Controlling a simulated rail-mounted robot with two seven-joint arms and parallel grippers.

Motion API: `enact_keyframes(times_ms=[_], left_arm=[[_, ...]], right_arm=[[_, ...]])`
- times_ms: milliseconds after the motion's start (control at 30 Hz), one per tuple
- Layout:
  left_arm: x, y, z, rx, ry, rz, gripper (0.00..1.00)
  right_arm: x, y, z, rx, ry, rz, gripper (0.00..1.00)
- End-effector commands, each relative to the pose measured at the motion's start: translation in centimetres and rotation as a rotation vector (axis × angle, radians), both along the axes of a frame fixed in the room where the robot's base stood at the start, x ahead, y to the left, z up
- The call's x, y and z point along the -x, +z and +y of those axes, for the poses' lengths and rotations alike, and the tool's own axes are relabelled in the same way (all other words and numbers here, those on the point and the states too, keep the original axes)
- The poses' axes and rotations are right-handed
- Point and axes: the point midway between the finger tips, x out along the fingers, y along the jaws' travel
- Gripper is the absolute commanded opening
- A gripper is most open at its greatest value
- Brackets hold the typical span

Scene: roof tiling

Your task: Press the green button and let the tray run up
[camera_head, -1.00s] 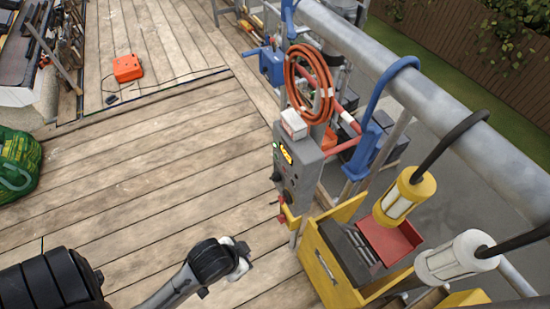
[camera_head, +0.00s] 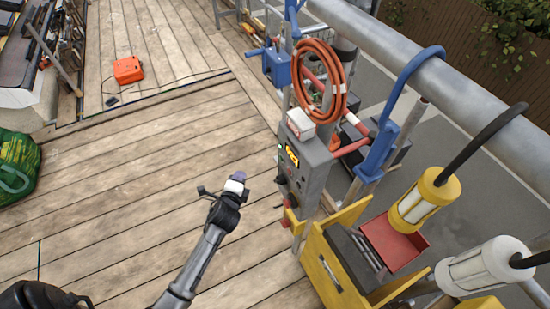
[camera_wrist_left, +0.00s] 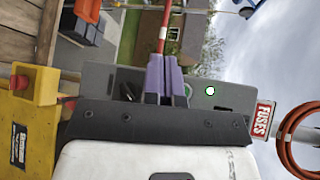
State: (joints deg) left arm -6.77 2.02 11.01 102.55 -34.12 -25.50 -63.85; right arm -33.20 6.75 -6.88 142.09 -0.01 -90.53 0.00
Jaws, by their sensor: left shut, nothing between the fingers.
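The grey control box (camera_head: 304,165) hangs on a post at the rail. I cannot tell which part is the run-up tray. My right gripper is not in view.
A red emergency-style knob on a yellow housing (camera_wrist_left: 20,82) sits beside the box. A coiled orange hose (camera_head: 320,80) hangs above it. A yellow bin (camera_head: 330,268) and yellow lamp (camera_head: 420,197) stand to the right. The plank deck (camera_head: 130,200) is open on the left.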

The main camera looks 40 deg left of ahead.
Motion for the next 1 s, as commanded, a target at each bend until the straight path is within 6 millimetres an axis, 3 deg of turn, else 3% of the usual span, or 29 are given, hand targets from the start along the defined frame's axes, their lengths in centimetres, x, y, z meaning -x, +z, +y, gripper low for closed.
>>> enact_keyframes(times_ms=[200,400,1000], left_arm=[[-1.0,2.3,-1.4,-0.339,-0.157,-0.013,0.00],[-1.2,2.8,-1.8,-0.484,-0.197,0.013,0.00],[-1.4,2.8,-1.9,-0.525,-0.203,0.031,0.00]], right_arm=[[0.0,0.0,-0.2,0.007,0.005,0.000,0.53],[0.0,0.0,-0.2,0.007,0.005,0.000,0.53],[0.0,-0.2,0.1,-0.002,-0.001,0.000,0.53]])
